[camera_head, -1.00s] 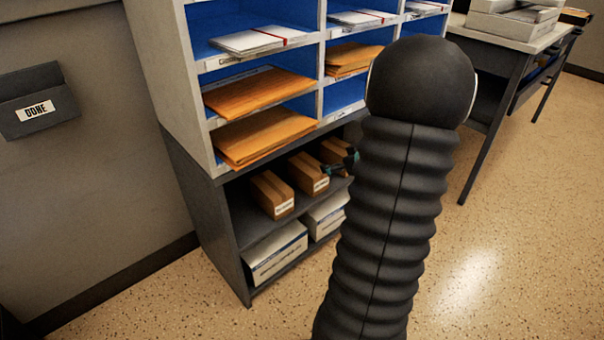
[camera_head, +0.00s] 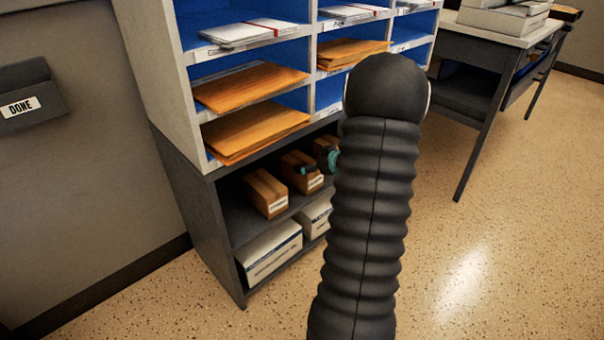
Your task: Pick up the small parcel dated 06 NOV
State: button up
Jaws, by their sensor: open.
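Small brown parcels with white labels stand in a row on the upper shelf of the dark cabinet: a left parcel (camera_head: 266,192), a middle parcel (camera_head: 302,178) and a right parcel (camera_head: 322,147). The labels are too small to read, so I cannot tell which is dated 06 NOV. My gripper (camera_head: 320,165) is open, with teal fingertips at the middle and right parcels. One fingertip shows in front of the middle parcel, the other in front of the right one. Whether they touch anything is unclear. My arm hides the rest of the gripper.
Orange envelopes (camera_head: 255,130) fill pigeonholes above the dark cabinet (camera_head: 195,205). White boxes (camera_head: 270,252) stand on its bottom shelf. A grey wall holder marked DONE (camera_head: 28,95) hangs at left. A desk (camera_head: 500,45) stands at right. The floor (camera_head: 500,240) in front is clear.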

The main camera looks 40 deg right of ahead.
aim_at(303, 162)
jog(key=b+x, duration=0.1)
jog(key=x, duration=0.4)
jog(key=shift+s+d+f, duration=0.1)
jog(key=shift+s+f, duration=0.05)
jog(key=c, duration=1.4)
jog(key=shift+o, duration=0.2)
